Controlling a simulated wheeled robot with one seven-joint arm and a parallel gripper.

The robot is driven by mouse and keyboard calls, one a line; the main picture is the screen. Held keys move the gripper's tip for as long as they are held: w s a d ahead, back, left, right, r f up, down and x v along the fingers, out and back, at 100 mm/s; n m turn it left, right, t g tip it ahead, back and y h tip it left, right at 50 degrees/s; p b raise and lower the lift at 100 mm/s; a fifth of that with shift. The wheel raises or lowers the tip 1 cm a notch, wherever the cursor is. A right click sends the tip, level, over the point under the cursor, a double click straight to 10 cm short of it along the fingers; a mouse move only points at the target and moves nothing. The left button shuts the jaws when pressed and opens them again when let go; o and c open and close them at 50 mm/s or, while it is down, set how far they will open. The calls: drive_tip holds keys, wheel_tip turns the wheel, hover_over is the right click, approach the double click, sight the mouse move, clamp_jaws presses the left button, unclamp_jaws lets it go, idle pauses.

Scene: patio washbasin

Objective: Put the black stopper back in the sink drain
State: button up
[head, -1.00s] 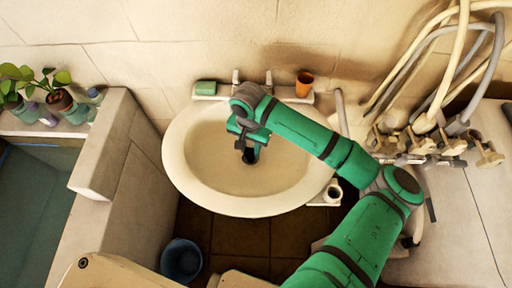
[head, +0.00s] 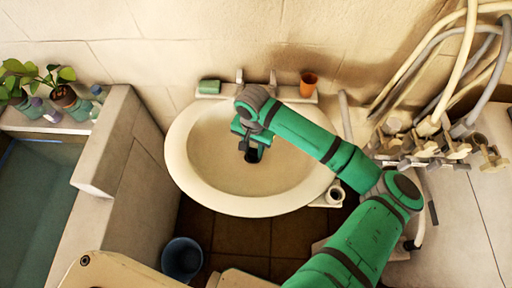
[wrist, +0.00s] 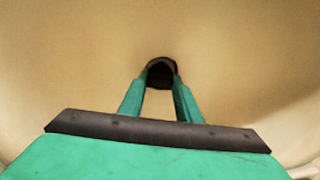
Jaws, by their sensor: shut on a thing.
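The white sink basin (head: 205,178) stands against the wall. My gripper (head: 252,151) is inside it, pointing down near the bottom. In the wrist view, my gripper's two green fingers (wrist: 160,84) close in on the black stopper (wrist: 160,76), which is held at their tips. The stopper also shows as a dark spot below the fingers in the head view (head: 252,157). The drain is hidden or merges with the dark stopper. I cannot tell whether the stopper is seated in it or just above it.
A green soap bar (head: 209,87) and an orange cup (head: 308,84) sit on the back ledge, with taps (head: 272,84) between them. Hoses and valves (head: 440,140) are at the right. A blue bucket (head: 182,259) stands on the floor. The rest of the bowl is clear.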

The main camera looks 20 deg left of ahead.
drive_tip(key=shift+s+d, duration=0.1)
drive_tip(key=shift+d, duration=0.05)
drive_tip(key=shift+s+a, duration=0.1)
drive_tip(key=shift+a, duration=0.2)
drive_tip(key=shift+s+a+r, duration=0.1)
drive_tip(key=shift+a+r, duration=0.1)
drive_tip(key=shift+d+r, duration=0.25)
drive_tip(key=shift+r, duration=0.15)
drive_tip(key=shift+r, duration=0.1)
drive_tip(key=shift+w, duration=0.3)
drive_tip(key=shift+s+d+r, duration=0.1)
drive_tip(key=shift+d, duration=0.15)
drive_tip(key=shift+s+a, duration=0.3)
drive_tip(key=shift+a, duration=0.25)
